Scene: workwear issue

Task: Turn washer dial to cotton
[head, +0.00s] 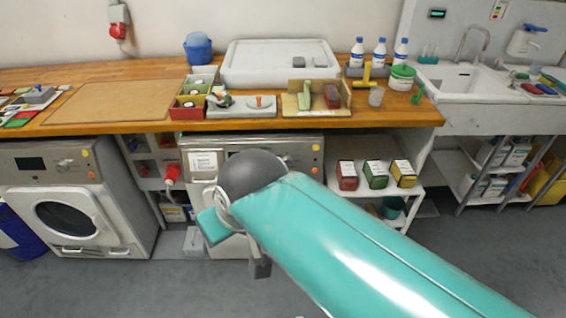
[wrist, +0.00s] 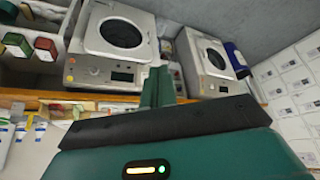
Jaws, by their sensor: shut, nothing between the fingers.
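Two white front-loading machines stand under the wooden counter; I cannot tell from labels which is the washer. The middle machine (head: 300,150) is largely hidden behind my arm in the head view, with a paper label on its panel. The left machine (head: 115,205) shows its round dark door, display and buttons. In the wrist view, the nearer machine (wrist: 140,50) shows its door, display and coloured buttons, and the other machine (wrist: 212,62) stands beyond. Any dial is too small to read. My gripper (wrist: 160,80) is shut and empty, apart from the panels; it hangs low in the head view (head: 262,268).
The wooden counter (head: 150,128) carries trays, boxes, bottles and a white basin (head: 280,75). A shelf (head: 345,190) with several coloured boxes stands right of the middle machine. The grey floor in front is mostly clear.

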